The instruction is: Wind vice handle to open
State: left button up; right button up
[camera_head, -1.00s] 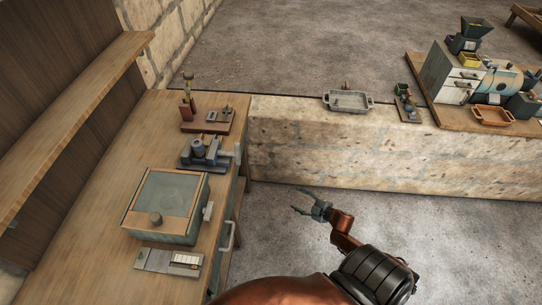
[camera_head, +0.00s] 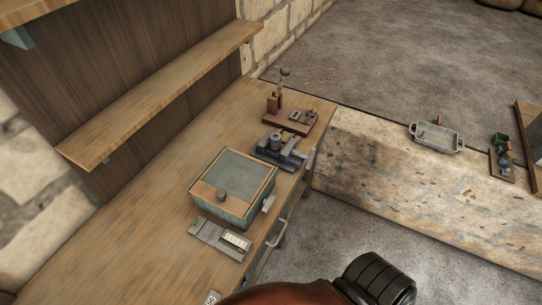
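The vice (camera_head: 277,149) is a dark blue-grey bench vice near the right edge of the wooden workbench (camera_head: 150,225), toward its far end. Its handle (camera_head: 309,160) appears as a pale upright piece at the vice's right end, over the bench edge; its exact turn is too small to tell. I cannot see how far the jaws are apart. Neither of my grippers is in view. Part of my own arm shows at the bottom edge, with no gripper visible on it.
A box with a glass-like lid (camera_head: 233,187) stands just nearer than the vice. A wooden board with small tools (camera_head: 297,121) lies beyond it. A low stone wall (camera_head: 400,180) meets the bench at right, with a metal tray (camera_head: 436,138) on top. Grey floor lies in front.

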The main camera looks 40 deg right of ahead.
aim_at(310, 158)
jog(key=u, duration=1.55)
jog(key=k, duration=0.75)
jog(key=z, duration=1.6)
